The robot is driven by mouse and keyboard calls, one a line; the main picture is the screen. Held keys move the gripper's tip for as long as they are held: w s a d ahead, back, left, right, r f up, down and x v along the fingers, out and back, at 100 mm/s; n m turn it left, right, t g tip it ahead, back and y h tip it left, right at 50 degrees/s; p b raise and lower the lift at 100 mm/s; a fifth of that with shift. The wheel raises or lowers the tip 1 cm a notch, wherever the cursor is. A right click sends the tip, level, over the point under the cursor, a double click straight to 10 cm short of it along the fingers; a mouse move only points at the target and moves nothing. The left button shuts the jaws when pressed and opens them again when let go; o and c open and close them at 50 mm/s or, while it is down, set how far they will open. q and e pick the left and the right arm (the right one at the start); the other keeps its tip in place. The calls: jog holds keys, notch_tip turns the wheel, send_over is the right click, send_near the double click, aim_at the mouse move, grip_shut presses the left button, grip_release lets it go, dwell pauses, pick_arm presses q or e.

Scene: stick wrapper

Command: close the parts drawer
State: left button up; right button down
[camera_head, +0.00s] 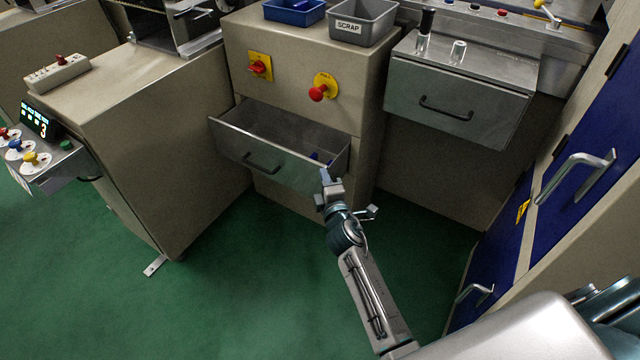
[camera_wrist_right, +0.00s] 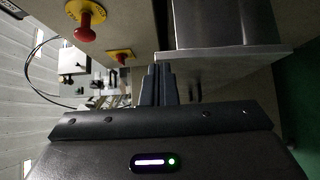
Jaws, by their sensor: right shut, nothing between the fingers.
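The parts drawer (camera_head: 232,140) is a grey metal drawer pulled out from the beige cabinet, with a dark bar handle (camera_head: 262,165) on its front. Small blue items lie inside at its right end. My right gripper (camera_head: 324,174) is shut and empty, at the right end of the drawer front. In the right wrist view the closed fingertips (camera_wrist_right: 157,72) are close to the edge of a metal panel (camera_wrist_right: 225,57), which looks like the drawer front. I cannot tell whether they touch it. My left gripper is not in view.
Above the drawer are a red rotary switch (camera_head: 259,67) and a red emergency knob (camera_head: 319,92). A scrap bin (camera_head: 361,22) and a blue bin (camera_head: 293,11) stand on top. A closed metal drawer (camera_head: 455,100) is at right, beside blue doors (camera_head: 590,140). The green floor (camera_head: 260,280) in front is clear.

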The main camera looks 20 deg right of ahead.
aim_at(350, 148)
jog(key=w+d, duration=0.6)
jog(key=d, duration=0.1)
jog(key=w+d+b, duration=0.1)
jog(key=w+d, duration=0.2)
jog(key=d, duration=0.1)
jog(key=shift+d, duration=0.25)
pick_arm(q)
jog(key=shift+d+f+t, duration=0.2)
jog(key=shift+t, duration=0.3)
pick_arm(e)
jog(key=shift+r, duration=0.25)
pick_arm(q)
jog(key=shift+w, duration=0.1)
pick_arm(e)
jog(key=shift+d+r, duration=0.1)
jog(key=shift+r, duration=0.05)
